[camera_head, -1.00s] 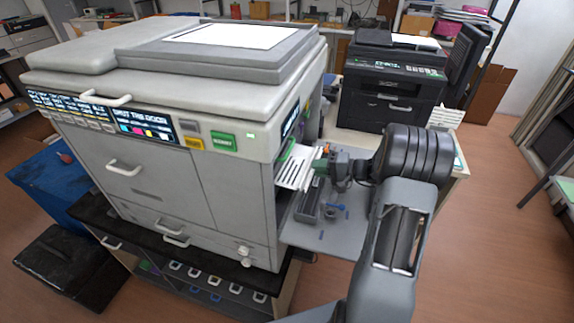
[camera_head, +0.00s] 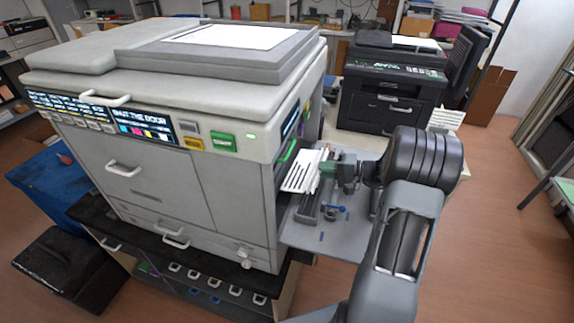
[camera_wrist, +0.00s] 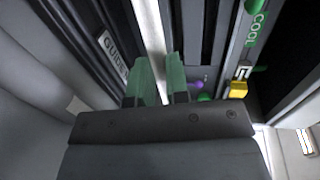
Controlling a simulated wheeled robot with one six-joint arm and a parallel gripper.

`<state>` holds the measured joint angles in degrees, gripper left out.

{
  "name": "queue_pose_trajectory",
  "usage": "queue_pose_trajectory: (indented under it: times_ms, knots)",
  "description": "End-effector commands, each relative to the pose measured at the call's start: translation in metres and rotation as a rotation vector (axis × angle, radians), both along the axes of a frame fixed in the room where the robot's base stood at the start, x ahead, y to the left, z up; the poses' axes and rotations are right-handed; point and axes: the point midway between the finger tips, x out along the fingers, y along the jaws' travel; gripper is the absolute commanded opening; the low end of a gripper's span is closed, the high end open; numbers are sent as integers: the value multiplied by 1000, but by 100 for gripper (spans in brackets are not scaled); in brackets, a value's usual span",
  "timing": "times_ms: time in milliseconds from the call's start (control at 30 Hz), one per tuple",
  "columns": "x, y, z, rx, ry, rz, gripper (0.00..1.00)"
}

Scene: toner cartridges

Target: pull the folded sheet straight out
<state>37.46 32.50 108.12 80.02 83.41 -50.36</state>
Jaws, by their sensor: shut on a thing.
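The folded sheet (camera_head: 301,172) is white with dark stripes and sticks out of the open right side of the large grey copier (camera_head: 160,160). My gripper (camera_head: 328,170) is at its outer right end and shut on it. In the wrist view the sheet (camera_wrist: 150,25) is a narrow white strip running up from between the two green fingertips (camera_wrist: 162,82). The sheet's inner end is hidden inside the copier in the head view.
The copier's grey side door (camera_head: 320,235) is folded down below the sheet, with a dark unit on it. The wrist view shows a dark panel marked GUIDE (camera_wrist: 112,50), a COOL panel (camera_wrist: 250,25), a yellow tab (camera_wrist: 238,89) and a purple knob (camera_wrist: 197,86) close by.

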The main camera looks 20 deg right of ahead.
Motion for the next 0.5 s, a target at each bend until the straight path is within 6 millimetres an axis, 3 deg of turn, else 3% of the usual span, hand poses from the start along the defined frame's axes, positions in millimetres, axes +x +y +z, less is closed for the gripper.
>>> queue_pose_trajectory:
  times_ms: [500]
  knots:
    - [-19,-29,30,-1,-1,-3,4]
